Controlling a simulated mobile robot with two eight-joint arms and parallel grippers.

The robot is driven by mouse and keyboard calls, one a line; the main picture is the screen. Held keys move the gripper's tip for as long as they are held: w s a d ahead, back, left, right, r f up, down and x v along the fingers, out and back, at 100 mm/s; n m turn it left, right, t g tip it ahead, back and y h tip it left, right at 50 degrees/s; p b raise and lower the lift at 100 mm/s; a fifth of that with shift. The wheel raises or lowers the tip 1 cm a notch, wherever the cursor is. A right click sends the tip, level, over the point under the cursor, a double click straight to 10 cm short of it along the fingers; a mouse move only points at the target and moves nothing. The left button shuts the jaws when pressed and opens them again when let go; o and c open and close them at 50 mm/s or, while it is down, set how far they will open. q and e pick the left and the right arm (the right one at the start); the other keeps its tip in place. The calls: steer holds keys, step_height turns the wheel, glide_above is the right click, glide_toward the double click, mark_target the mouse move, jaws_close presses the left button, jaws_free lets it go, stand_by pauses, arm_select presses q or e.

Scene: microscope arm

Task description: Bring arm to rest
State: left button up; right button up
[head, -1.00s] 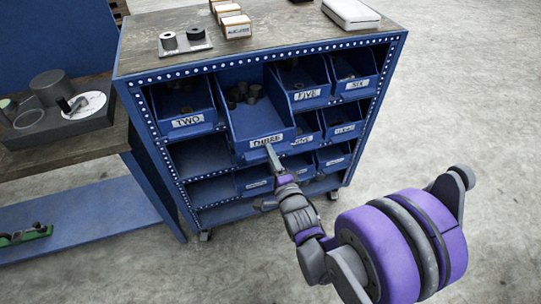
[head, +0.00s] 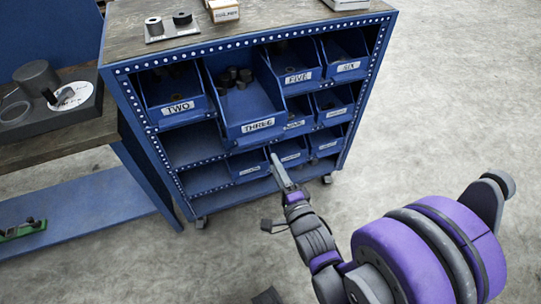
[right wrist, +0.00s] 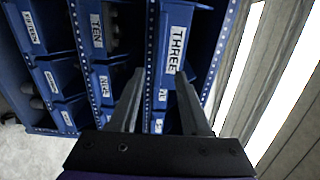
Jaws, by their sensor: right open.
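My right arm comes in from the lower right of the head view. Its right gripper (head: 275,162) is empty, with its tips a little below and to the right of the label of bin THREE (head: 257,126). In the right wrist view the two fingers of the right gripper (right wrist: 160,76) stand apart with nothing between them, and bin THREE (right wrist: 178,22) shows beyond them. Bin THREE sticks out from the cabinet further than its neighbours and holds several dark round parts (head: 236,75). My left gripper is not in view.
The blue cabinet (head: 167,185) on casters holds rows of labelled bins, with bin TWO (head: 175,107) left of THREE. A workbench (head: 60,132) with a grey fixture stands at left. Bare concrete floor (head: 445,110) lies open to the right.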

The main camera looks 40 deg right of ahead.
steer(key=shift+s+a, duration=0.1)
steer(key=shift+s, duration=0.25)
stand_by(0.3)
steer(key=a+f+n+g+y, duration=0.2)
steer(key=a+f+n+g, duration=0.35)
steer(key=n, duration=0.45)
steer(key=s+a+f+n+g+y, duration=0.2)
steer(key=s+a+n+g, duration=0.2)
steer(key=s+n+g, duration=0.45)
arm_select(q)
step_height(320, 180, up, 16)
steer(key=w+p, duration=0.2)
steer(key=p, duration=1.2)
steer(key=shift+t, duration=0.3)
arm_select(e)
step_height(320, 180, up, 16)
steer(key=n+t, duration=0.1)
steer(key=n, duration=0.1)
steer(key=shift+t, duration=0.4)
